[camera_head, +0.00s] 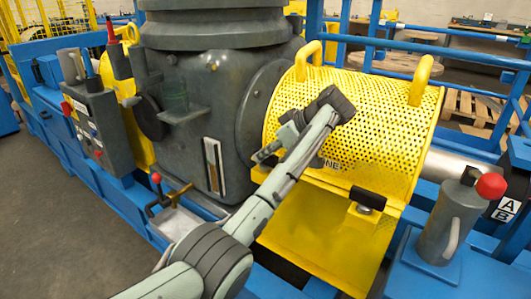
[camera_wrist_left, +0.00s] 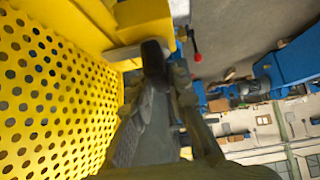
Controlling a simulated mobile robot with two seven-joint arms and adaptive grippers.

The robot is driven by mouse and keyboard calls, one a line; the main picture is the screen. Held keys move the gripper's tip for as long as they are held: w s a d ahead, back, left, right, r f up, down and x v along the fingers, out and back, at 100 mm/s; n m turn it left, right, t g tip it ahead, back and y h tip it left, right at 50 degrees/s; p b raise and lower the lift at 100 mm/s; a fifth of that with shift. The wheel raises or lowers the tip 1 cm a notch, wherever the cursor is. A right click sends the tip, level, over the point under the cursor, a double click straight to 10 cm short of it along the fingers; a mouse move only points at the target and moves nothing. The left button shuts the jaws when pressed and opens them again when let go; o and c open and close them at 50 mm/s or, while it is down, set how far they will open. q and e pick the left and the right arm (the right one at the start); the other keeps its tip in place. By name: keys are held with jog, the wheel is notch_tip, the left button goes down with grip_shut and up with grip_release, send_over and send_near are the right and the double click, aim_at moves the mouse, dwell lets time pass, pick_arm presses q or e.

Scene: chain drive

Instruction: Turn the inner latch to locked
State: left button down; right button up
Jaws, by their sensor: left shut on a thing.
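The yellow perforated guard (camera_head: 400,130) sits closed over the chain drive at the centre right. My left gripper (camera_head: 266,152) is at the guard's left side, its fingers pointing down and left. In the left wrist view the left gripper (camera_wrist_left: 158,85) is shut on a dark latch handle (camera_wrist_left: 153,58), beside a yellow block (camera_wrist_left: 145,18) at the guard's edge. I take this handle as the inner latch; its exact angle cannot be told. In the head view my arm largely hides it. The outer latch (camera_head: 368,200) has a dark knob on a yellow block at the guard's lower front.
A large grey gearbox housing (camera_head: 205,100) stands left of the guard. A grey post with a red knob (camera_head: 450,215) stands at the right. A red-knobbed lever (camera_head: 157,180) is at the front left. Blue rails (camera_head: 430,48) run behind. Open floor (camera_head: 60,220) lies at the left.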

pick_arm(q)
jog(key=shift+n, duration=0.3)
jog(key=c, duration=1.5)
grip_release()
jog(key=shift+r, duration=5)
jog(key=shift+s, duration=0.1)
